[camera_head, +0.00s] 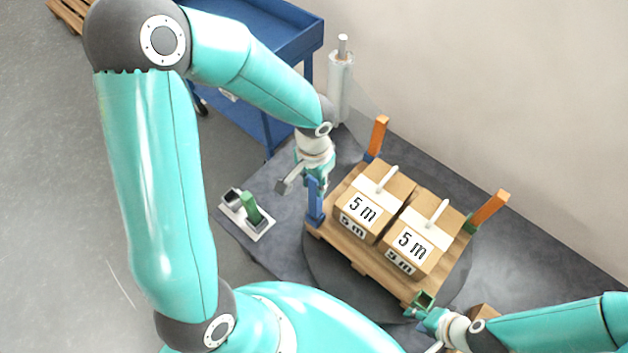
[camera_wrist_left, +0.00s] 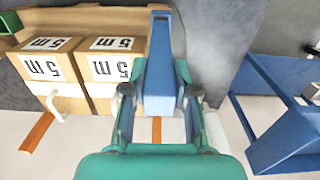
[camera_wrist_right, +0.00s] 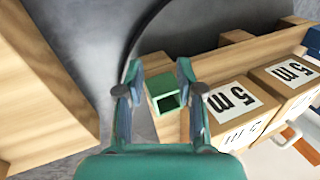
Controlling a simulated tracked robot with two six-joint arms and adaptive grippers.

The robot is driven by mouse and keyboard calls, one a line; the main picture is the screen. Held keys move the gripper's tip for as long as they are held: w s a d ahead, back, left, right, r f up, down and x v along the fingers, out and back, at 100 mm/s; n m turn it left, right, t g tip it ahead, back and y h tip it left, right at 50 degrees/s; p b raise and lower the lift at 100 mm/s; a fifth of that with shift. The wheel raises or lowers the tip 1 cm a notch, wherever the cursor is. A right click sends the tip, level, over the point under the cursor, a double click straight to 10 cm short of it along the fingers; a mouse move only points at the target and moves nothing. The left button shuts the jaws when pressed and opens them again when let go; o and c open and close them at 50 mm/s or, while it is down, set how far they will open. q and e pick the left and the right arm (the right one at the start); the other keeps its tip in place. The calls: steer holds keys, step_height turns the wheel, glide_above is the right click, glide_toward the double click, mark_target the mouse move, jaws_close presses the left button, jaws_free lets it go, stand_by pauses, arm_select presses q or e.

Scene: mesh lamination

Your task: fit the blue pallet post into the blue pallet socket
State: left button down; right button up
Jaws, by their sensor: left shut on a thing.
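My left gripper (camera_head: 316,178) is shut on the upright blue post (camera_head: 315,203) at the left corner of the wooden pallet (camera_head: 345,256). The post also shows between the fingers in the left wrist view (camera_wrist_left: 158,65). Its lower end is at the corner, where a blue socket cannot be told apart from the post, so I cannot tell how deep it sits. My right gripper (camera_head: 422,311) is at the pallet's front corner, fingers apart on either side of an empty green socket (camera_wrist_right: 165,92), which also shows in the head view (camera_head: 424,299).
Two boxes marked "5 m" (camera_head: 363,208) (camera_head: 412,245) stand on the pallet. Orange posts stand at the back corner (camera_head: 378,135) and right corner (camera_head: 490,207). A green post (camera_head: 250,208) is in a small holder left of the pallet. A blue cart (camera_head: 283,25) stands behind.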

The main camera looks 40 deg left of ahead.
mark_target(314, 193)
arm_select(q)
steer(key=shift+b, duration=0.4)
arm_select(e)
steer(key=shift+f, duration=0.35)
stand_by(0.5)
